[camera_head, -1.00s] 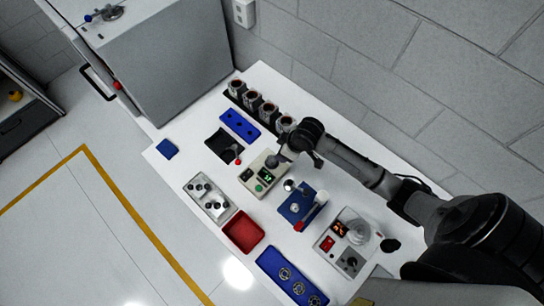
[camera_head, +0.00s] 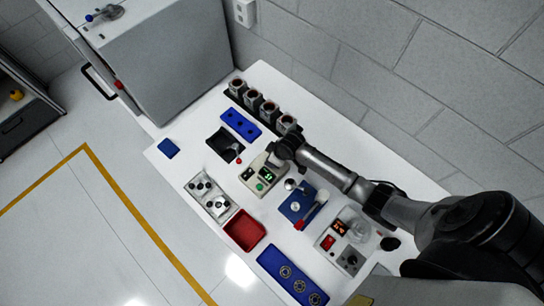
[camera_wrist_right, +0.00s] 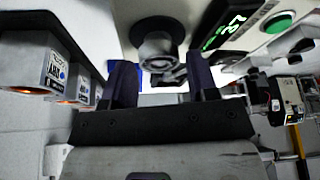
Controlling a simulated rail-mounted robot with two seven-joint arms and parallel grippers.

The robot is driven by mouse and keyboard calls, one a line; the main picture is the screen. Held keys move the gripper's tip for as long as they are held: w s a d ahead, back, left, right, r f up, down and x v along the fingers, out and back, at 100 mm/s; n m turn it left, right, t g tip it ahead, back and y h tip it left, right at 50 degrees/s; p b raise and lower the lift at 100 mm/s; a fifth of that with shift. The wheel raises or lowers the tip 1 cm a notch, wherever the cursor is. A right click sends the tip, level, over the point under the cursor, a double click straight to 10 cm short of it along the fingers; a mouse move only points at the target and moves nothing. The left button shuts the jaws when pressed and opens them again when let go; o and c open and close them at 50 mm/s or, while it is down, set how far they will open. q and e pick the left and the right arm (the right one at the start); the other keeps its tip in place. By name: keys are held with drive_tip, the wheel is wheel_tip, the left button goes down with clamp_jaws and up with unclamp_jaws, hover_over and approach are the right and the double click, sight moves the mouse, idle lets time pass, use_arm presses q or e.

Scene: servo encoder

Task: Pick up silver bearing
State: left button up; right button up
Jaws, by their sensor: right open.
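A blue tray (camera_head: 268,258) at the front of the white table holds three small ring-shaped bearings; the nearest to its left end is a silvery ring (camera_head: 286,271). They are too small to tell apart clearly. My right gripper reaches over the middle of the table, beside the grey box with the green display (camera_head: 262,177), well away from the blue tray. In the right wrist view my right gripper (camera_wrist_right: 163,80) is open, with a grey cylindrical part (camera_wrist_right: 158,45) beyond and between the fingers. My left gripper is not in view.
Several metal motor cans (camera_head: 254,98) stand in a row at the back. A red bin (camera_head: 244,230), a blue block with a red-ended lever (camera_head: 297,205), a control box (camera_head: 343,243) and a black tray (camera_head: 224,147) crowd the table. A large grey cabinet (camera_head: 175,65) stands behind.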

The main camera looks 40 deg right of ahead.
drive_tip(key=shift+w+f, duration=0.1)
drive_tip(key=shift+f, duration=0.15)
drive_tip(key=c, duration=0.8)
